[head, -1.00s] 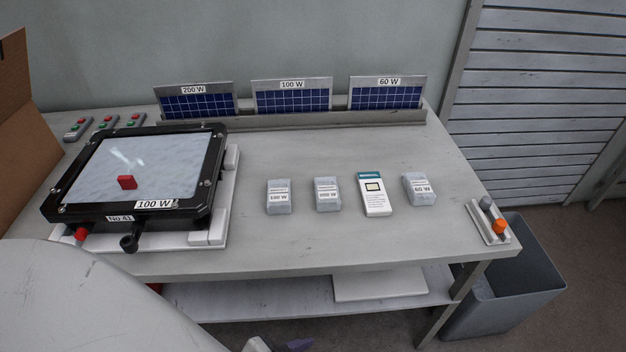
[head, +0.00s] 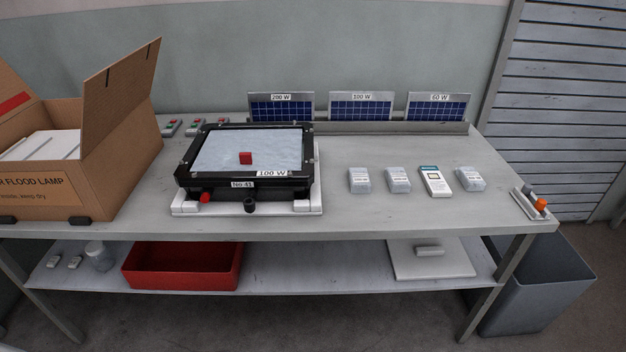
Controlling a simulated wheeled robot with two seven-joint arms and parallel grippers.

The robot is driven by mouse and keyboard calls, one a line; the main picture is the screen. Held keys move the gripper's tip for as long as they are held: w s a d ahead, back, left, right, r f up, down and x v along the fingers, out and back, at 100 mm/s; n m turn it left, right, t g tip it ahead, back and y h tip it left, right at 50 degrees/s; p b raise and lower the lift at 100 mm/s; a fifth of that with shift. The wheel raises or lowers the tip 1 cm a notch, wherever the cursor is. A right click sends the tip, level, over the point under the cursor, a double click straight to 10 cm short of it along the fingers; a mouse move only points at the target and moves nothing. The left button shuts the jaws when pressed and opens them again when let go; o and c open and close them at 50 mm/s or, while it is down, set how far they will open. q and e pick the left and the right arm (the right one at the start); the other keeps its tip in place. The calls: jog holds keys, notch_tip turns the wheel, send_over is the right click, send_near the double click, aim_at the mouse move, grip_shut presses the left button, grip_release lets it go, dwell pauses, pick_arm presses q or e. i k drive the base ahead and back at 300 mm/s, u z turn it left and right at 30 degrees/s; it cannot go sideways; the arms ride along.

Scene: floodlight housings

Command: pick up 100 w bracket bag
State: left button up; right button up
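Three small clear bags with white labels lie in a row on the right half of the bench: a left one (head: 360,180), a middle one (head: 398,180) and a right one (head: 470,179). Their labels are too small to read surely now; in the earlier head frame the left one seems to read 100 W and the right one 60 W. A white and teal packet (head: 435,182) lies between the middle and right bags. The floodlight housing (head: 184,172), labelled 100 W, sits on a white stand to their left. Neither gripper is in view.
A cardboard box (head: 114,150) stands at the left. Solar panels marked 200 W (head: 281,108), 100 W (head: 361,107) and 60 W (head: 438,107) stand at the back. A red bin (head: 182,278) is on the lower shelf; a grey bin (head: 540,290) stands at right.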

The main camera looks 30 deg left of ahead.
aim_at(360, 183)
jog(key=u, duration=0.85)
jog(key=i, duration=0.45)
